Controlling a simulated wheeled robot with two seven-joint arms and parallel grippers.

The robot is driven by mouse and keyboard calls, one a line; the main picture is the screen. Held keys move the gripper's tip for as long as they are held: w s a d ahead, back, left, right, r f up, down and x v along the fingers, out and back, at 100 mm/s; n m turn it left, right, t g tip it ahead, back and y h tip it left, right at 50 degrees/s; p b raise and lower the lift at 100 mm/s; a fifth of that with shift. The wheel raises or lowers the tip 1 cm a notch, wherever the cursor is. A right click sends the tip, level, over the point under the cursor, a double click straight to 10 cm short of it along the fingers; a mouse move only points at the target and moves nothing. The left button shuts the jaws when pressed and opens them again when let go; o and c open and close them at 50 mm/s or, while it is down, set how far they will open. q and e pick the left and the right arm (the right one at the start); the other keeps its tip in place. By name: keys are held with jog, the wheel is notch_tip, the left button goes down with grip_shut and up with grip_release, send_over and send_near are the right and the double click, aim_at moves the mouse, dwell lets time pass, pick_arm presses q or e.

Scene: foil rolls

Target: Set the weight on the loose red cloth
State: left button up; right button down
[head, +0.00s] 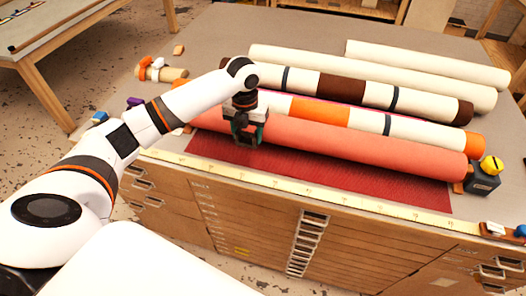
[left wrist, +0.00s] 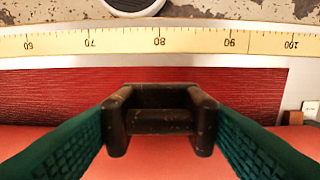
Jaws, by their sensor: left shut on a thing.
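The loose red cloth (head: 310,178) lies flat along the front of the table, its back part under a salmon-coloured roll (head: 330,145). My left gripper (head: 249,135) is above the left part of the cloth and roll. In the left wrist view its green fingers are shut on a dark weight (left wrist: 160,121) with a bar-like top. The weight shows against the salmon roll and the red cloth (left wrist: 50,95). I cannot tell whether it touches either. My right gripper is not in view.
Several cream and banded rolls (head: 390,75) lie behind the salmon one. A dark block with a yellow knob (head: 484,178) stands at the right end. A measuring strip (head: 320,201) runs along the front edge. Small items (head: 160,70) lie at the back left.

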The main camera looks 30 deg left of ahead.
aim_at(247, 133)
pick_arm(q)
notch_tip(247, 133, down, 4)
jog(key=shift+w+r+p, duration=0.1)
jog(key=shift+r+p, duration=0.05)
jog(key=shift+p, duration=0.25)
notch_tip(247, 133, down, 3)
jog(key=shift+r+p, duration=0.1)
jog(key=shift+p, duration=0.35)
jog(key=shift+f, duration=0.6)
jog(key=o, duration=1.4)
jog(key=shift+f, duration=0.1)
notch_tip(247, 133, up, 11)
jog(key=shift+b, duration=1.2)
jog(key=shift+r, duration=0.65)
